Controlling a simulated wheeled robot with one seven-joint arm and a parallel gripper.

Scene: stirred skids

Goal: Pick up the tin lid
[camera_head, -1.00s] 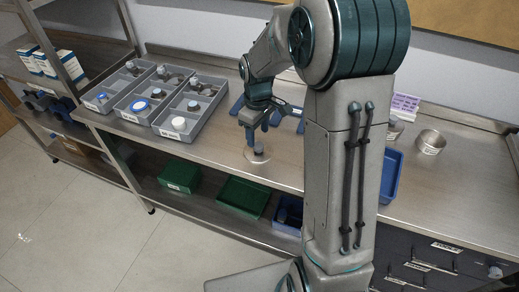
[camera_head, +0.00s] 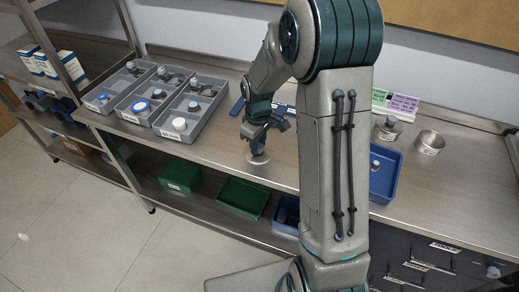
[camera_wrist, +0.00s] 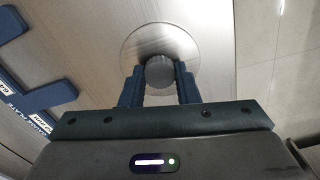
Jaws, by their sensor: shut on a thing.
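The tin lid (camera_head: 258,159) is a thin round metal disc with a knob, near the front edge of the metal bench. In the wrist view the lid (camera_wrist: 187,42) shows as a brushed disc, and its grey ridged knob (camera_wrist: 160,72) is between my two blue fingers. My gripper (camera_wrist: 159,82) is shut on the knob, one finger on each side. In the head view my gripper (camera_head: 257,148) points down onto the lid. I cannot tell whether the lid touches the bench or is slightly above it.
Grey compartment trays (camera_head: 193,107) with small parts stand to the left. Blue flat pieces (camera_wrist: 40,97) lie beside the lid. To the right are a blue tray (camera_head: 386,185), an open round tin (camera_head: 430,142) and a jar (camera_head: 388,129). Green bins (camera_head: 242,196) sit on the lower shelf.

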